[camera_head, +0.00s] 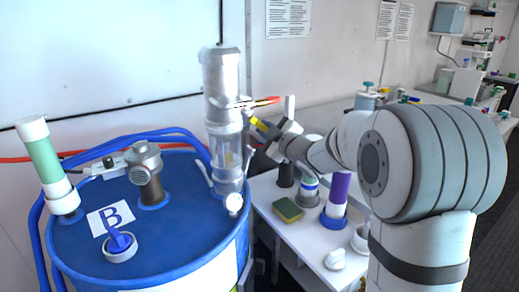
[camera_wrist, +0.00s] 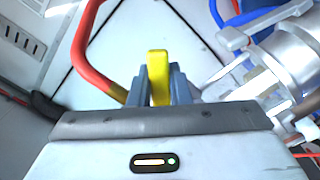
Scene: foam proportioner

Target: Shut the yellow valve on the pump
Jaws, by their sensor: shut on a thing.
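The pump (camera_head: 220,82) is a tall silver cylinder with a clear lower section, standing at the right edge of a blue drum. The yellow valve handle (camera_head: 259,124) sticks out on the pump's right side, just below a red-tipped handle (camera_head: 266,101). In the wrist view the yellow handle (camera_wrist: 158,66) stands between the two grey-blue fingers of my gripper (camera_wrist: 160,84). My gripper is shut on it, and the fingers hide its lower part. In the head view my gripper (camera_head: 268,128) reaches in from the right, and its fingertips are small and partly hidden.
A white table (camera_head: 290,232) at right holds a sponge (camera_head: 288,209) and a purple cylinder (camera_head: 338,190). A red hose (camera_wrist: 90,55) curves close left of my fingers.

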